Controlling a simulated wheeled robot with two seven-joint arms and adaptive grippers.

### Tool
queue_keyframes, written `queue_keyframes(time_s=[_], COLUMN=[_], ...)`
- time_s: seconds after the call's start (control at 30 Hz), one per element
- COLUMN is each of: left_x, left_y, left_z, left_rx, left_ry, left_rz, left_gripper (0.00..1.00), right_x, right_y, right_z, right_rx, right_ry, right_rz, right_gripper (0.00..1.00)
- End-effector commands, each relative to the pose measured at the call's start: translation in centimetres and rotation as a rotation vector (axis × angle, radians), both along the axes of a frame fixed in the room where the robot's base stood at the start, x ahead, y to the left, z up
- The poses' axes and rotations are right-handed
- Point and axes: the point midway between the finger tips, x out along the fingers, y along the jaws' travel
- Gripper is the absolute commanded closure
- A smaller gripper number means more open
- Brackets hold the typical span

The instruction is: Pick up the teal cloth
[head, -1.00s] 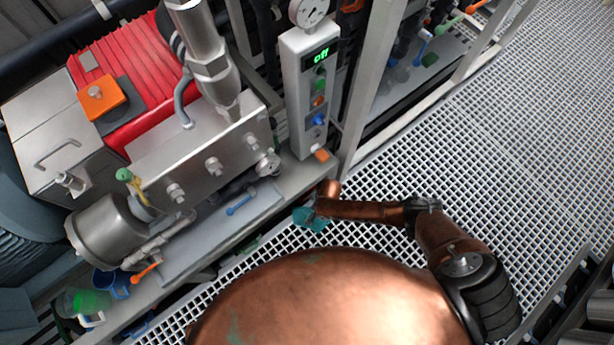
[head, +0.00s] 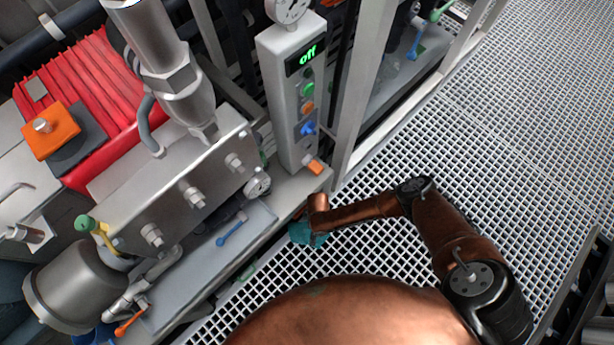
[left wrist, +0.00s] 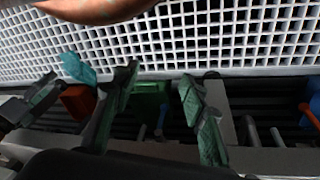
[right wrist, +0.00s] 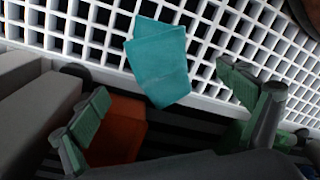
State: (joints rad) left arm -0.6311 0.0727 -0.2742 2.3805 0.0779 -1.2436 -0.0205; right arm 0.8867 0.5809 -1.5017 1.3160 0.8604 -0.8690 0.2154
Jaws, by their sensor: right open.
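The teal cloth (head: 307,234) lies at the edge of the floor grating, beside the pump skid. In the right wrist view the folded cloth (right wrist: 160,60) lies over white grating and a dark gap's edge. My right gripper (right wrist: 166,82) is open, its green-padded fingers to either side of the cloth in that view; I cannot tell whether they touch it. In the head view my right arm reaches in from the right and its end hides part of the cloth. My left gripper (left wrist: 158,98) is open and empty, with the cloth (left wrist: 77,68) off to its left.
An orange block (right wrist: 120,130) sits close below the cloth. A grey control box (head: 290,95) reading "off" and an upright post (head: 360,90) stand behind. The steel manifold (head: 180,180) is at left. The grating (head: 520,130) at right is clear.

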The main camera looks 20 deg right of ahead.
Motion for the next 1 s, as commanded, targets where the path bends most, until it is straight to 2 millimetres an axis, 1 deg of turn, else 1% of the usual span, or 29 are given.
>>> queue_keyframes(time_s=[0.03, 0.37, 0.53, 0.73, 0.9, 1.0], left_x=[0.4, 4.1, 5.6, 5.8, 5.9, 6.0], left_y=[-0.5, -3.4, -4.5, -3.7, -3.2, -3.1], left_z=[-1.1, -5.2, -7.2, -9.7, -10.8, -11.1], left_rx=[-0.012, -0.096, -0.129, -0.107, -0.098, -0.096], left_ry=[-0.018, -0.196, -0.291, -0.373, -0.428, -0.447], left_rz=[0.001, 0.025, 0.047, 0.043, 0.038, 0.036], left_gripper=[0.60, 0.60, 0.60, 0.60, 0.60, 0.60], right_x=[-0.2, -0.2, -0.6, -0.7, -0.7, -0.6], right_y=[0.0, -0.1, 0.1, 0.3, 0.4, 0.4], right_z=[-1.0, -4.6, -7.3, -9.7, -11.0, -11.4], right_rx=[-0.001, -0.001, 0.000, 0.000, 0.001, 0.000], right_ry=[0.004, 0.004, 0.007, 0.005, 0.003, 0.001], right_rz=[0.000, 0.000, -0.002, -0.002, -0.001, -0.001], right_gripper=[0.06, 0.06, 0.06, 0.06, 0.06, 0.06])
